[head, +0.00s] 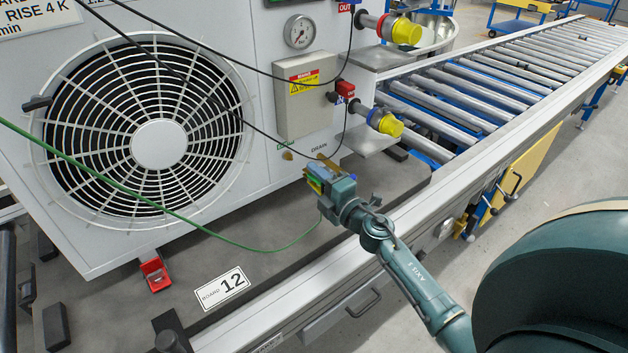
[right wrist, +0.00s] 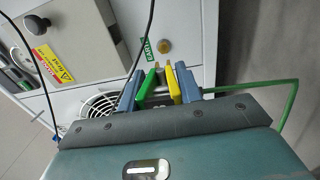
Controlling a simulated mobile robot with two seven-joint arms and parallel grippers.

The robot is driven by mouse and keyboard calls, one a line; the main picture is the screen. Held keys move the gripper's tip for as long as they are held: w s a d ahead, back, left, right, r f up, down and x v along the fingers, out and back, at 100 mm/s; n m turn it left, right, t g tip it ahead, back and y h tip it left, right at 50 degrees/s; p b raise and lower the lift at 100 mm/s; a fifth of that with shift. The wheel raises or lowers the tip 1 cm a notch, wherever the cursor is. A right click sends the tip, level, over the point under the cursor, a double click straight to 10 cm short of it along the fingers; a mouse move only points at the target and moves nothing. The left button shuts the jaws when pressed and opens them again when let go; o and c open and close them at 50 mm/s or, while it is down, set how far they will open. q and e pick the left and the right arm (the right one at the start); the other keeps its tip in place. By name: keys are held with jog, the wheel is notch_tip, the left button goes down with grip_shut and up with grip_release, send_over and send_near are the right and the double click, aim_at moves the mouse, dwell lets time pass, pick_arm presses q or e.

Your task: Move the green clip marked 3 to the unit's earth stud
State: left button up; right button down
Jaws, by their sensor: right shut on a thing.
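The clip (head: 315,184) has green and yellow grips; no number is readable on it. My right gripper (head: 327,178) is shut on it. In the right wrist view the clip's green grip (right wrist: 147,82) and yellow grip sit between my right gripper's blue fingers (right wrist: 159,86). Its copper-coloured jaw tips point toward the unit. The brass earth stud (head: 287,155) is on the unit's lower front panel, under a green label. It also shows in the right wrist view (right wrist: 165,46), beyond the clip tips and apart from them. My left gripper is not in view.
A green cable (head: 150,207) droops across the fan grille (head: 160,145). Black leads hang in front of the unit (head: 265,160). A grey box (head: 304,95) and yellow-capped ports (head: 390,125) are above right. A board marked 12 (head: 222,289) lies below. A roller conveyor (head: 480,85) runs behind.

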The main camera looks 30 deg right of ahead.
aim_at(290, 156)
jog(key=shift+w, duration=0.1)
jog(key=shift+w+a, duration=0.15)
jog(key=shift+w, duration=0.75)
pick_arm(q)
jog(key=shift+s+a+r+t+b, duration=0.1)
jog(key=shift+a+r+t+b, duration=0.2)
jog(key=shift+b, duration=0.3)
pick_arm(e)
jog(key=shift+w+a, duration=0.15)
jog(key=shift+w, duration=0.8)
jog(key=shift+w+a, duration=0.15)
jog(key=shift+w, duration=0.8)
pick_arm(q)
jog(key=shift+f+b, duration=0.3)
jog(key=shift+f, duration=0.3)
pick_arm(e)
jog(key=shift+r, duration=0.15)
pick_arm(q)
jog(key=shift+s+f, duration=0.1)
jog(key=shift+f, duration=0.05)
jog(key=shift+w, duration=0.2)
pick_arm(e)
jog(key=shift+w, duration=0.25)
pick_arm(q)
jog(key=shift+b, duration=0.3)
pick_arm(e)
jog(key=shift+w, duration=0.25)
